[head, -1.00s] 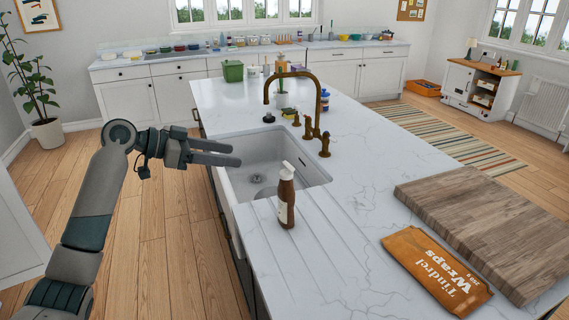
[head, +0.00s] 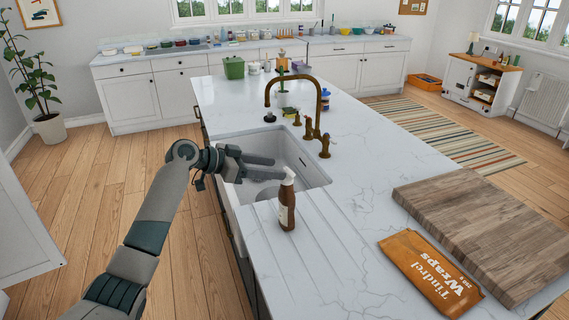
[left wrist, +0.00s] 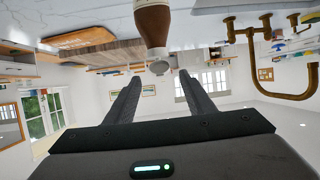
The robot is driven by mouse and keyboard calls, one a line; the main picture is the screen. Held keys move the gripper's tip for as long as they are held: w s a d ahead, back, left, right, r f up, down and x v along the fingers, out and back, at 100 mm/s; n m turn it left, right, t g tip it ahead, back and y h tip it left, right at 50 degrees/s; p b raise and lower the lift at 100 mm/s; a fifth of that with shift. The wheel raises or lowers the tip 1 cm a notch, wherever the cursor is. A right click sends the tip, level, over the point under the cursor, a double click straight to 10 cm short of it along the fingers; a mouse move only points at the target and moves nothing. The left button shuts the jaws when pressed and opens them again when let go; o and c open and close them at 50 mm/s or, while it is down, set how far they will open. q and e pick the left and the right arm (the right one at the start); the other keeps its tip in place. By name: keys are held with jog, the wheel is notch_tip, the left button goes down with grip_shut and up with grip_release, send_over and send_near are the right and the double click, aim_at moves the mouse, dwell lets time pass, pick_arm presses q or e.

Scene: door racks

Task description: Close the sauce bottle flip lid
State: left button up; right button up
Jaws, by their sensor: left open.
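The brown sauce bottle (head: 287,208) stands upright on the counter's grooved drainer, just in front of the sink. Its white flip lid (head: 289,177) is at the top and looks raised. My left gripper (head: 278,169) is open and empty, over the sink to the left of and beyond the bottle top. In the left wrist view the bottle (left wrist: 152,24) appears upside down, with the white lid (left wrist: 160,66) ahead of and between the two open fingers (left wrist: 158,90), not touching them. My right gripper is not in view.
The white sink (head: 305,172) and brass tap (head: 318,105) lie behind the bottle. A wooden board (head: 490,225) and an orange wraps packet (head: 430,272) lie to the right. The counter between bottle and board is clear.

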aim_at(285, 168)
pick_arm(q)
jog(key=p+x, duration=0.1)
jog(key=x, duration=0.4)
jog(key=shift+r+p, duration=0.1)
jog(key=shift+p, duration=0.2)
